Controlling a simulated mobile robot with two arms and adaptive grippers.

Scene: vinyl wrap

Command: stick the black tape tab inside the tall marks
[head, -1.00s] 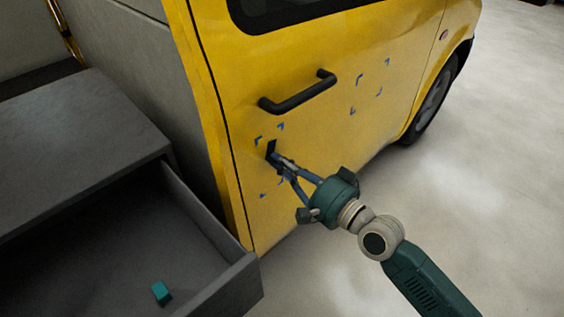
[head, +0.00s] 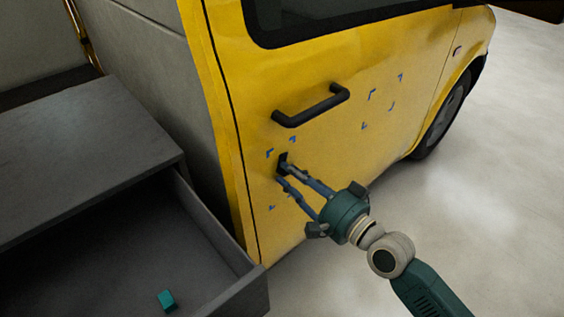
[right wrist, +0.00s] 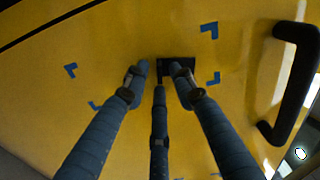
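The black tape tab (head: 283,157) is at the yellow door, inside the left set of blue corner marks (head: 270,152), close to its upper pair. The set is taller than wide. In the right wrist view the tab (right wrist: 178,63) lies just past the fingertips, beside two blue corners (right wrist: 209,30) and partly hidden by a finger. I cannot tell whether it is fully flat on the door. My right gripper (head: 282,171) is at the tab with its fingers spread apart; the gap also shows in the right wrist view (right wrist: 158,72). My left gripper is not in view.
A black door handle (head: 311,106) sticks out just above the marks. A second set of blue corners (head: 372,94) is to the right. The floor at right is clear.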

